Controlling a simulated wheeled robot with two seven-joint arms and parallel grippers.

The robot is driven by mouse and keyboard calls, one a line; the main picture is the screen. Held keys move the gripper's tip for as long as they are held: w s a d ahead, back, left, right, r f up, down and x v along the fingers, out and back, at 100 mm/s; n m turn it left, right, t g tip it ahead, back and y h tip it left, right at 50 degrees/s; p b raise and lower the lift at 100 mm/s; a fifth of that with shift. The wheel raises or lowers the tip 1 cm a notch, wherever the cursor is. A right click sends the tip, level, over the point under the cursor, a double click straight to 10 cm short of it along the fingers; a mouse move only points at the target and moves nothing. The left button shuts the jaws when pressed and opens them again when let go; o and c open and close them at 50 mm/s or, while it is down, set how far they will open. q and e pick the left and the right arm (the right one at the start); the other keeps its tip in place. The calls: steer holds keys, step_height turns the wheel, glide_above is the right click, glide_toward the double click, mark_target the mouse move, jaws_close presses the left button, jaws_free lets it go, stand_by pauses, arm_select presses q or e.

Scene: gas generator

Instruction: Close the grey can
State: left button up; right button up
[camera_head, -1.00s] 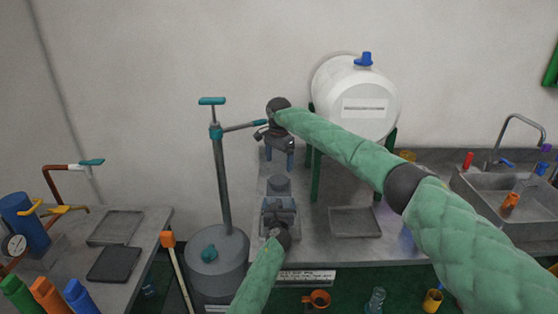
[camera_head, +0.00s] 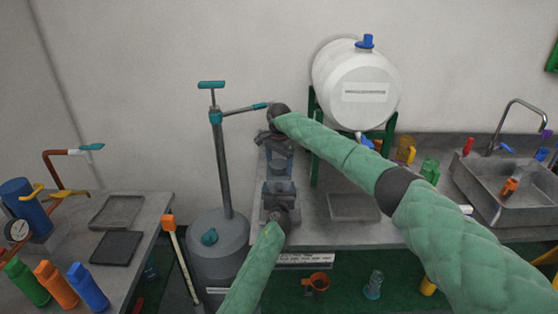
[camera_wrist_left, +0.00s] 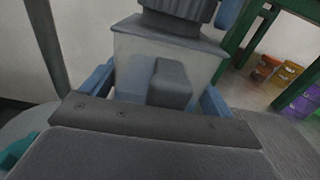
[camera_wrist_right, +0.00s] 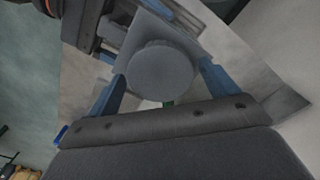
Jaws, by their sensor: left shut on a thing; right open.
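The grey can (camera_wrist_left: 150,62) stands upright on the bench, with a built-in handle on its side and a dark cap (camera_wrist_left: 180,14) at its neck. In the right wrist view the round grey cap (camera_wrist_right: 160,70) sits on the can's top; whether it is tight I cannot tell. My left gripper (camera_head: 279,188) is shut on the can's body from the front, its blue fingers on either side. My right gripper (camera_head: 278,156) is open just above the can, pointing down, its fingers on either side of the cap. In the head view both grippers hide most of the can.
A white tank (camera_head: 352,85) on a green stand is behind right. A grey tray (camera_head: 354,208) lies right of the can. A tall pump (camera_head: 225,165) on a grey drum stands close left. Coloured bottles (camera_head: 430,170) and a sink (camera_head: 500,185) are farther right.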

steer(key=c, duration=1.1)
steer(key=m, duration=0.6)
steer(key=shift+m, duration=0.4)
steer(key=m, duration=2.4)
steer(key=shift+w, duration=0.1)
steer(key=o, duration=1.1)
